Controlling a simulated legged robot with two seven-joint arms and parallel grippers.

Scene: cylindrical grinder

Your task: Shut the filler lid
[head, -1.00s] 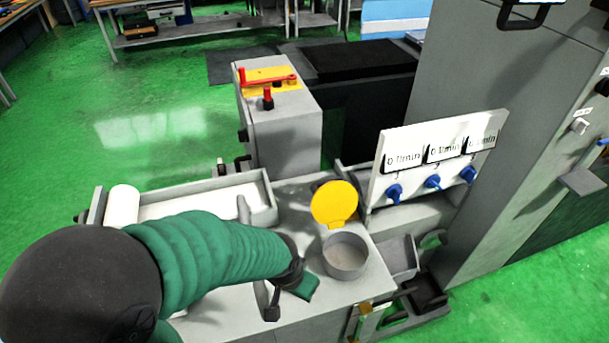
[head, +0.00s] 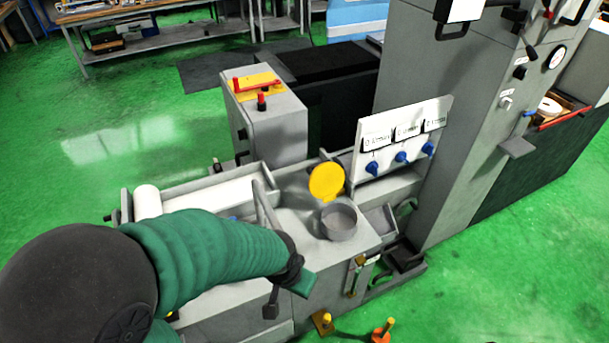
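The yellow round filler lid (head: 327,182) stands raised, tilted up at the back of the grey round filler neck (head: 339,222) on the machine's top. The neck's mouth is uncovered. My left gripper (head: 268,255) is left of the neck, apart from lid and neck. Its green-sleeved arm hides part of it, but one grey finger shows above the arm and a dark-tipped one below, spread wide with nothing seen between them. My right gripper is not in view.
A panel with several blue knobs (head: 401,157) stands just behind and right of the lid. A tray with a white roll (head: 147,201) lies to the left. A tall grey cabinet (head: 440,110) rises at right. Orange and yellow items (head: 382,332) are on the floor in front.

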